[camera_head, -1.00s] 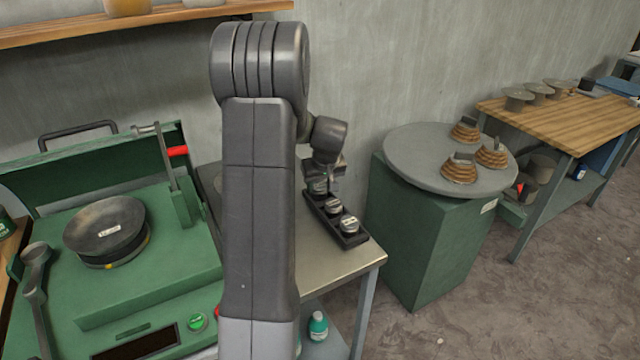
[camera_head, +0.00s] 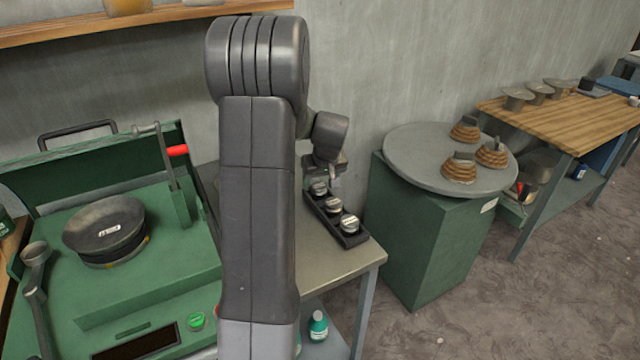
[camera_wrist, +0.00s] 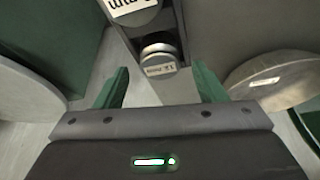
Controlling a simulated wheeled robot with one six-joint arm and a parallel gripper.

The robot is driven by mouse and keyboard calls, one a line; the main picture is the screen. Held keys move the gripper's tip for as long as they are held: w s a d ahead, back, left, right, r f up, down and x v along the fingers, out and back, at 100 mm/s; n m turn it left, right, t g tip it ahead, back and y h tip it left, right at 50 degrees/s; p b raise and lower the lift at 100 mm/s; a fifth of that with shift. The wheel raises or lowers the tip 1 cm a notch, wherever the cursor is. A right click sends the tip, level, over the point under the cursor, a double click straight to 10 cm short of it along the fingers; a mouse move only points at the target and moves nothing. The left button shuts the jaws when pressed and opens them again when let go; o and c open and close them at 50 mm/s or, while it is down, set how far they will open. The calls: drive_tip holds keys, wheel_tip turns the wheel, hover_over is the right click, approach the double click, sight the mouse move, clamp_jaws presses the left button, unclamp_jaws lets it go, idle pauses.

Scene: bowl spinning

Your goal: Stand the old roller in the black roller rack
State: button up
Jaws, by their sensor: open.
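The black roller rack (camera_head: 359,240) lies on the metal table, and several short, round, metal-topped rollers stand in a row in it. At its far end, a roller (camera_head: 319,188) stands upright directly below my gripper (camera_head: 321,178). In the wrist view this labelled roller (camera_wrist: 159,63) sits in the rack's near-end slot, between and beyond my gripper's two green fingers (camera_wrist: 161,72). The fingers are spread and empty, apart from the roller. Another roller (camera_head: 334,206) and a third (camera_head: 349,223) stand nearer the table's front. The small labels are not clearly readable.
A green machine (camera_head: 150,290) with a dark round bowl (camera_head: 104,225) stands left. A round grey turntable (camera_head: 420,165) with stacked brown pieces stands right of the rack. My arm hides part of the metal table (camera_head: 330,270), whose front is clear.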

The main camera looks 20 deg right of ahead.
drive_tip(key=v, duration=1)
drive_tip(key=shift+s+r, duration=0.15)
drive_tip(key=shift+s, duration=0.05)
